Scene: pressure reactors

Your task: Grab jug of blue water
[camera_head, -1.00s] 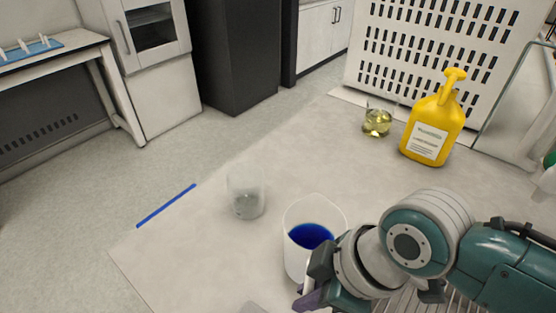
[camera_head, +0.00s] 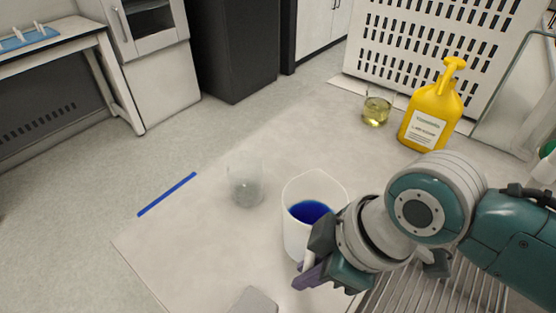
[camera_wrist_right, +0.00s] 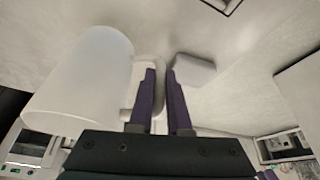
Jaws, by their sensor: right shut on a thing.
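The white translucent jug (camera_head: 301,238) with blue water (camera_head: 309,212) in it is upright near the middle of the head view, at the counter's near part. My right gripper (camera_head: 306,271) is shut on the jug's handle, on its near right side; the gripper hides part of the jug. In the right wrist view the jug (camera_wrist_right: 85,80) is left of the two close purple fingers (camera_wrist_right: 160,92). Whether its base touches the counter cannot be told. My left gripper is not in view.
A clear beaker (camera_head: 246,183) stands left of the jug. A beaker of yellow liquid (camera_head: 376,110) and a yellow bottle (camera_head: 433,112) stand at the back right, before a slotted white panel (camera_head: 430,50). A grey block (camera_head: 254,301) is near the bottom edge. The counter (camera_head: 190,235) is clear at left.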

